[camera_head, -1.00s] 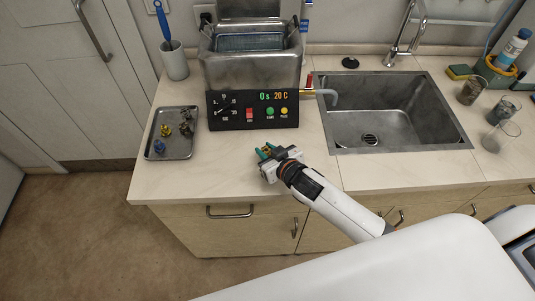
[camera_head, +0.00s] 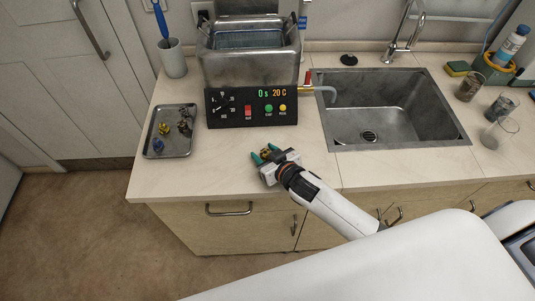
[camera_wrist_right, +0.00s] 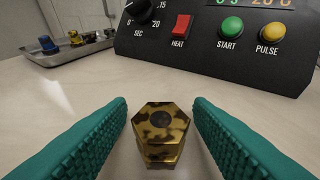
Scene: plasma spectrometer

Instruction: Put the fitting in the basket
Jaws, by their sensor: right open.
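A brass hex fitting (camera_wrist_right: 160,134) with dark stains stands on the counter in the right wrist view, between the two green fingers. Gaps show on both sides of it. My right gripper (camera_head: 265,155) is open around the fitting, near the counter's front edge; the fitting is small and partly hidden there in the head view. The basket (camera_head: 250,40) sits in the top of the steel ultrasonic bath at the back. My left gripper is out of view.
The bath's control panel (camera_head: 252,107) stands behind the gripper. A metal tray (camera_head: 160,152) with several small fittings lies to the left. The sink (camera_head: 390,130) is to the right, with glass beakers (camera_head: 500,132) beyond. The counter around the gripper is clear.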

